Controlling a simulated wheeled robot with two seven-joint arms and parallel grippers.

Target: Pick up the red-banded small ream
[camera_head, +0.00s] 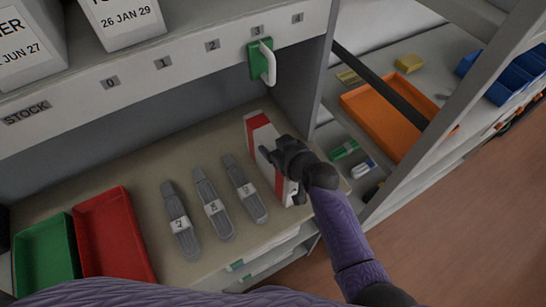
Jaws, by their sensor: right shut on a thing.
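The red-banded small ream (256,133) is a white block with a red band. It lies on the tan shelf, near the shelf's right wall. My right gripper (272,158) is over the ream's right side and shut on it; the fingers are dark and partly hide the ream's middle. I cannot tell whether the ream is lifted off the shelf. My left gripper is not in view; a purple sleeve of mine runs along the bottom edge.
Several grey labelled tools (213,205) lie left of the ream. A red tray (113,235) and a green tray (45,262) stand at the left. A green-and-white handle (262,62) hangs from the numbered ledge above. A side shelf holds an orange tray (352,104).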

